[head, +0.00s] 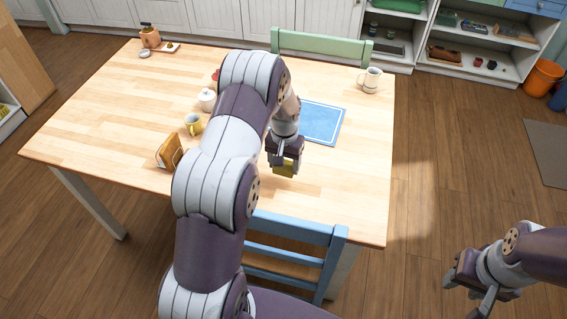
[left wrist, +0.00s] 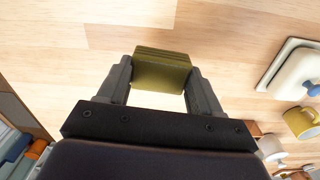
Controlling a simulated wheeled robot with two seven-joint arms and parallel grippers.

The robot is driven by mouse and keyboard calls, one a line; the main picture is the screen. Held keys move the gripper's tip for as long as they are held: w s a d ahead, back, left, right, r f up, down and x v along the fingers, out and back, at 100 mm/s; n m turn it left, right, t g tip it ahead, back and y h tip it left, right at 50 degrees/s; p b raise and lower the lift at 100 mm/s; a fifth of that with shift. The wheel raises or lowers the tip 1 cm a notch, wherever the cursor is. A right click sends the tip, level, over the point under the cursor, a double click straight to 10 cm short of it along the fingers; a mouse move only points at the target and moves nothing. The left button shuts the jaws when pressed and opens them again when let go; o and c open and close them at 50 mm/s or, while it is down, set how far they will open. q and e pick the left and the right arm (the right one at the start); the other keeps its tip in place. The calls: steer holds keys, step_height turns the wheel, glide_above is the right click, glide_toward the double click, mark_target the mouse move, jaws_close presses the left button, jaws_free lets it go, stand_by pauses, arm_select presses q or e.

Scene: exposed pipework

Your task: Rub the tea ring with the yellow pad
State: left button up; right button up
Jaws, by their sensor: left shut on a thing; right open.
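The yellow pad (left wrist: 162,71) is held between the fingers of my left gripper (left wrist: 160,80) in the left wrist view. In the head view the pad (head: 284,170) shows below my left gripper (head: 284,158), over the near part of the wooden table (head: 340,185). I cannot tell whether the pad touches the tabletop. No tea ring can be made out in either view; my left arm hides part of the table. My right gripper (head: 468,275) is open and empty, out over the floor at the lower right.
A blue mat (head: 322,123) lies just beyond the left gripper. A yellow mug (head: 193,123), a white lidded pot (head: 207,98) and a brown upright holder (head: 169,152) stand left of my arm. A pale mug (head: 371,79) stands far right. A blue chair (head: 300,229) is at the near edge.

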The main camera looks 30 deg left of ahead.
arm_select(q)
steer(key=shift+r+p, duration=0.75)
steer(key=shift+r, duration=0.55)
